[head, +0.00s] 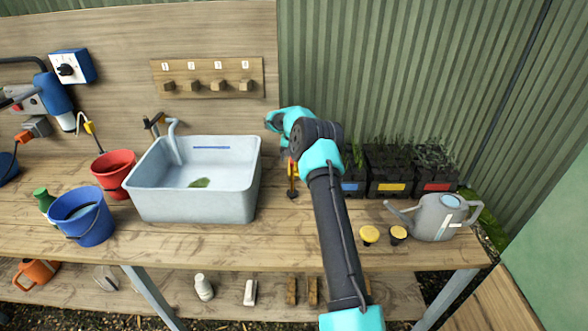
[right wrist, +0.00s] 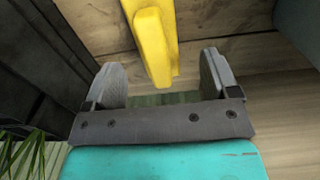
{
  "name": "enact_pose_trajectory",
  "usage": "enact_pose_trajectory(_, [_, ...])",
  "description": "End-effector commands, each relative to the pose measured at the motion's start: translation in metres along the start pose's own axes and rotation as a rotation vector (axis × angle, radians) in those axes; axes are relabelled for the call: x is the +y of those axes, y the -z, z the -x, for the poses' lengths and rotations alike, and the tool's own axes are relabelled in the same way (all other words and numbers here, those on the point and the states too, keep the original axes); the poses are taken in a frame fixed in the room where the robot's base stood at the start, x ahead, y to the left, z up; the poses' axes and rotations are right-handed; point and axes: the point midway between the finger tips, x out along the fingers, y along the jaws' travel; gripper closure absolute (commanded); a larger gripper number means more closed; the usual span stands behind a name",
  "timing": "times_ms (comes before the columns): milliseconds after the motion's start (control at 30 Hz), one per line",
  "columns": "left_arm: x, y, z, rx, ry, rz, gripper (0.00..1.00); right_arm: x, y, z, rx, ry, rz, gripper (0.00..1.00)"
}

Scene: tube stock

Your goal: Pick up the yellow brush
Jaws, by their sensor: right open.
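A yellow bar-shaped thing, which looks like the yellow brush (right wrist: 154,45), fills the top middle of the right wrist view. Its lower end reaches between the two fingers of my right gripper (right wrist: 161,66). The fingers are open, with a gap on each side of it. In the head view my right arm reaches over the bench, and its wrist hides the gripper's fingers. A narrow yellow-orange thing (head: 292,172) shows just left of the arm; I cannot tell whether it is the same brush. No bristles are visible. My left gripper is not in view.
A grey basin (head: 240,203) stands left of my arm. Black plant crates (head: 388,158) stand close on its right. A grey watering can (head: 437,217) and two yellow-topped things (head: 370,234) are at the right. A hook board (head: 207,77) is on the wall behind.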

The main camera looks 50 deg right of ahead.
Motion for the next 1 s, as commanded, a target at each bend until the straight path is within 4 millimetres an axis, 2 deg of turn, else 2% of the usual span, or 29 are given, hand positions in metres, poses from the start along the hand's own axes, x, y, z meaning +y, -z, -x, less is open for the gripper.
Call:
enact_pose_trajectory(367, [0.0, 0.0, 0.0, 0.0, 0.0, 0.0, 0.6, 0.001, 0.0, -0.004, 0.0, 0.0, 0.0, 0.19])
enact_pose_trajectory(700, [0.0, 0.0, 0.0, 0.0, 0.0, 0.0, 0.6, 0.004, 0.0, -0.046, -0.002, -0.001, 0.0, 0.19])
enact_pose_trajectory(1000, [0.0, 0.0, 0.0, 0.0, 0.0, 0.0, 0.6, 0.004, 0.0, -0.052, 0.001, 0.0, 0.0, 0.19])
